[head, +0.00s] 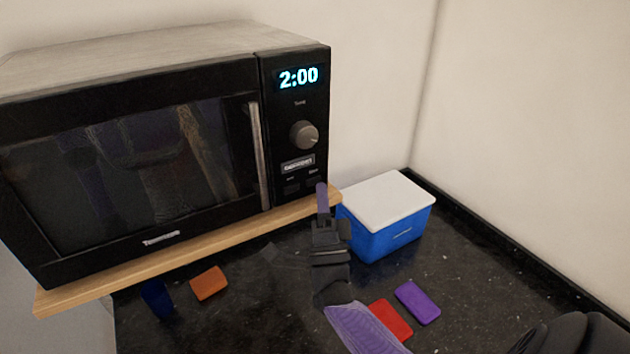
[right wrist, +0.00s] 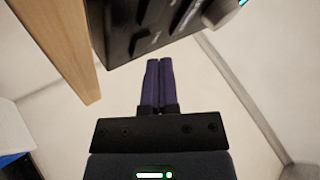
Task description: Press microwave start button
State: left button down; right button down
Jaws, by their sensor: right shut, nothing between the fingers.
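The black microwave (head: 130,150) stands on a wooden board, its door shut and its display (head: 298,78) reading 2:00. Its control panel has a round knob (head: 304,135) and small buttons low down, near the panel's bottom edge (head: 292,188). My right gripper (head: 322,187) is shut and empty, its purple fingertips at the lower right corner of the panel. In the right wrist view the shut fingers (right wrist: 158,65) point toward the panel's lower edge (right wrist: 150,45). I cannot tell whether they touch it. The fingertips partly cover the lower right button in the head view. My left gripper is not in view.
The wooden board (head: 190,245) juts out below the microwave. A blue box with a white lid (head: 385,205) stands close to the right of my gripper. Orange (head: 209,284), red (head: 390,320) and purple (head: 418,302) blocks and a dark blue item (head: 156,298) are on the black counter.

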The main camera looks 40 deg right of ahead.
dwell(0.6)
jog(key=shift+w+b, duration=0.35)
jog(key=shift+b, duration=0.05)
jog(key=shift+w, duration=0.1)
